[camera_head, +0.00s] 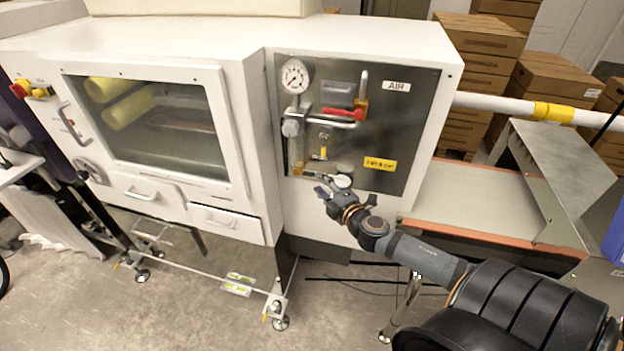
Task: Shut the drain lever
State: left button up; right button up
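The air panel (420,110) is a grey plate on the white cabinet, with a round gauge (295,76) at its upper left. Below the gauge hangs a filter bowl (296,150) with an amber lower part. A small yellowish fitting at the bowl's bottom (298,170) may be the drain lever; its position is too small to read. A red-handled lever (345,114) lies roughly level to the right. My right gripper (322,187) is in front of the panel's lower edge, just right of and below the bowl; contact and finger opening are unclear. My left gripper is not in view.
A yellow label (380,164) is on the panel above my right wrist. A windowed door (150,125) and drawers are to the left. A belt (470,200) with a bent metal guard (560,170) is to the right. Cardboard boxes (480,65) stand behind.

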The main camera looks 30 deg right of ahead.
aim_at(311, 174)
jog(key=w+p, duration=0.1)
jog(key=w, duration=0.1)
jog(key=w+p, duration=0.1)
jog(key=w, duration=0.1)
jog(key=shift+w+d+f, duration=0.1)
jog(key=shift+w+d, duration=0.1)
jog(key=shift+w, duration=0.15)
jog(key=shift+w+f+p, duration=0.25)
jog(key=shift+w+p, duration=0.15)
grip_shut()
